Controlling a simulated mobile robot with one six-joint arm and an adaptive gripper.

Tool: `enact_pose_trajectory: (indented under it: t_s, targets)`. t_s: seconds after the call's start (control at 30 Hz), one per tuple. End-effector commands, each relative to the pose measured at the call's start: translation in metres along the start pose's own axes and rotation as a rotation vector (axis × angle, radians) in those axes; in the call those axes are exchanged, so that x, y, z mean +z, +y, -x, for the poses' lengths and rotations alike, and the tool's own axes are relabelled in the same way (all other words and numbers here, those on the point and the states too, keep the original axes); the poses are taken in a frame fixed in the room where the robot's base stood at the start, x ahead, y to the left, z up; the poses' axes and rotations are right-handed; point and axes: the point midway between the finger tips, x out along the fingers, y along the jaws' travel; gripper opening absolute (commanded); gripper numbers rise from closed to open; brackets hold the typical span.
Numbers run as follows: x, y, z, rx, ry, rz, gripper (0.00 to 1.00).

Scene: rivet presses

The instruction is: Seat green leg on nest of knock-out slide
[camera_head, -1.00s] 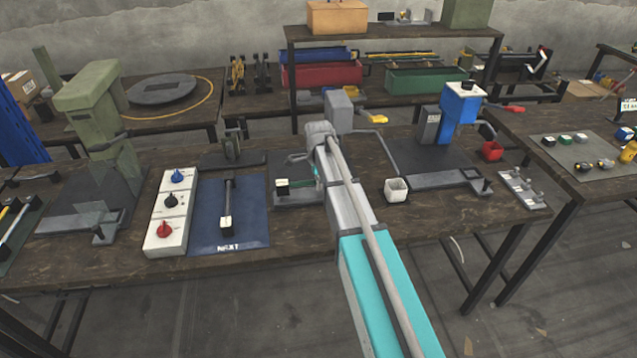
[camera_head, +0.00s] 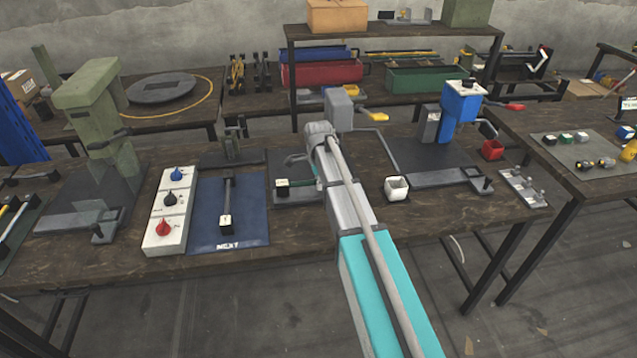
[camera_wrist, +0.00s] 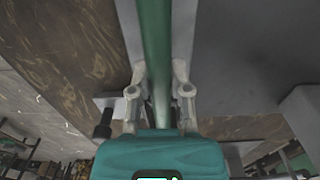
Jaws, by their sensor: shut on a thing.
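The green leg (camera_wrist: 154,45) runs lengthwise between the two fingers of my gripper (camera_wrist: 158,95) in the wrist view, and the fingers are shut on it. A grey rail (camera_wrist: 131,28) shows beneath and beside the leg; whether they touch cannot be told. In the head view the leg (camera_head: 298,183) lies about level over a grey slide (camera_head: 297,197) on a dark plate, with its dark end at the left. This looks like the knock-out slide. My arm hides most of my gripper and the right part of the slide; the nest cannot be made out.
Left of the slide are a blue mat (camera_head: 203,228) with a dark rod and a white control box (camera_head: 166,236). A green press (camera_head: 95,105) stands further left. The front table strip is mostly clear.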

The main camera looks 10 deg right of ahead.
Motion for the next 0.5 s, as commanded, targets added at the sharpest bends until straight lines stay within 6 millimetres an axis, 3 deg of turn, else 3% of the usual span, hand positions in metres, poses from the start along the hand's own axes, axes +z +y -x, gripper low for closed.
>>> enact_pose_trajectory:
  t_s: [0.5]
  targets:
    - [0.0,0.0001,-0.0079,0.0,0.0,0.0,0.0]
